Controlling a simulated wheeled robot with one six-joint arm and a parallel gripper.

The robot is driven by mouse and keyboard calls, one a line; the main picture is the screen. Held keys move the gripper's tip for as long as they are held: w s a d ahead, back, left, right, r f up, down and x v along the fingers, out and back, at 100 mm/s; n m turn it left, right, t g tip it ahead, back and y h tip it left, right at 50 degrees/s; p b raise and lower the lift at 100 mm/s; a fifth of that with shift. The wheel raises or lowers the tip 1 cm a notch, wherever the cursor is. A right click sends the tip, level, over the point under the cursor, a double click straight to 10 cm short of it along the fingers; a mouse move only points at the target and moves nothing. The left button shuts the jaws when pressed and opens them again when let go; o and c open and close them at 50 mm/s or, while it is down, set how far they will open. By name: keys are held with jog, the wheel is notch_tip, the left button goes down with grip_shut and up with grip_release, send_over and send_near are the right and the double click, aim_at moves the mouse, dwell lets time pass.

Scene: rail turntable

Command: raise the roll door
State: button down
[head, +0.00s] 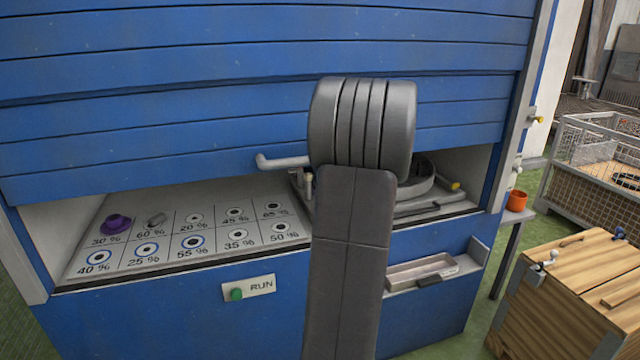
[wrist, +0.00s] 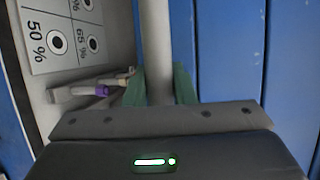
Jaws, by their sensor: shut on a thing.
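The blue slatted roll door (head: 200,110) is partly raised; an open gap shows below its lower edge. It also fills the right of the wrist view (wrist: 225,50). Its pale grey bar handle (head: 280,162) sticks out to the left of my arm in the head view. In the wrist view the handle (wrist: 155,45) runs up between the green fingers of my gripper (wrist: 160,85), which is shut on it. In the head view my arm hides the gripper and the rest of the handle.
Below the door lies a pale panel (head: 128,247) with percent labels, a purple piece (head: 115,223) and a grey piece (head: 156,220). A round turntable part (head: 425,182) is half hidden behind my arm.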

jog(key=p, duration=0.6)
send_near(305, 99)
jog(key=r+x, duration=0.1)
jog(key=x, duration=0.3)
jog(key=shift+f, duration=0.45)
jog(key=c, duration=1.2)
grip_release()
jog(key=shift+d, duration=0.1)
jog(key=b+v, duration=0.3)
jog(key=v, duration=1)
jog(key=shift+s+d, duration=0.2)
jog(key=shift+s, duration=0.1)
jog(key=shift+w, duration=0.1)
